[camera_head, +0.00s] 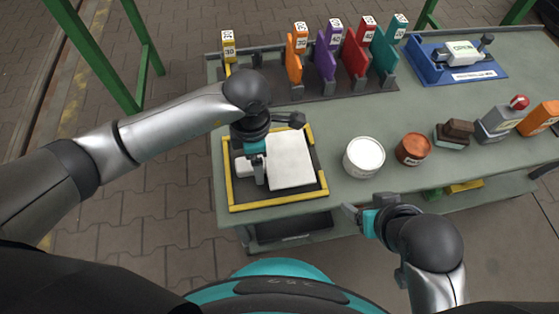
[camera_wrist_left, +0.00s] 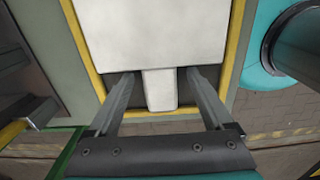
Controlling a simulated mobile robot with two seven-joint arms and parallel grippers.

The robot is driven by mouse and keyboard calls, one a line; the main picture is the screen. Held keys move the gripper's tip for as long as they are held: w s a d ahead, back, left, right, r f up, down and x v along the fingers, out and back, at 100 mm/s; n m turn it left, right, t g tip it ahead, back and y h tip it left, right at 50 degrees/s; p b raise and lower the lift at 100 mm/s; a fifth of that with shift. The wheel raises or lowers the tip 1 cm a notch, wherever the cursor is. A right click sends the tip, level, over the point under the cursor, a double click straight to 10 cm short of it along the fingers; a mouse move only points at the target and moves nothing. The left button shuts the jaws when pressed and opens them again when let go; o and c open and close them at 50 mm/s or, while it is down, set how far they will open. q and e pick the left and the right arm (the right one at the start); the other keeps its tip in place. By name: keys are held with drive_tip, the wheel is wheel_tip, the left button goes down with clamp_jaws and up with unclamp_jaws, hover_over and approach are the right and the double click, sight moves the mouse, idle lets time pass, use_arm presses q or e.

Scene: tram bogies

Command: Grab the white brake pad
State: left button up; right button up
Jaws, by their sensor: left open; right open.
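The white brake pad (camera_head: 291,172) lies flat in a yellow-edged dark tray (camera_head: 278,202) at the left end of the green table. It is a square plate with a narrow tab, and it also shows in the left wrist view (camera_wrist_left: 152,36). My left gripper (camera_head: 257,176) is over the tab side of the pad. In the left wrist view, its open fingers (camera_wrist_left: 161,84) stand on either side of the tab, with visible gaps. My right gripper (camera_head: 362,214) is open and empty by the table's front edge, right of the tray.
A white tin (camera_head: 364,157), a brown tin (camera_head: 413,149) and a brush-like block (camera_head: 455,134) stand right of the tray. A rack (camera_head: 312,91) of coloured numbered plates runs along the back. A blue tray (camera_head: 478,74) holds a device at back right. Bare tabletop lies between.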

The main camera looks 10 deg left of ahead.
use_arm(q)
drive_tip(key=shift+f, duration=0.15)
clamp_jaws()
idle(0.7)
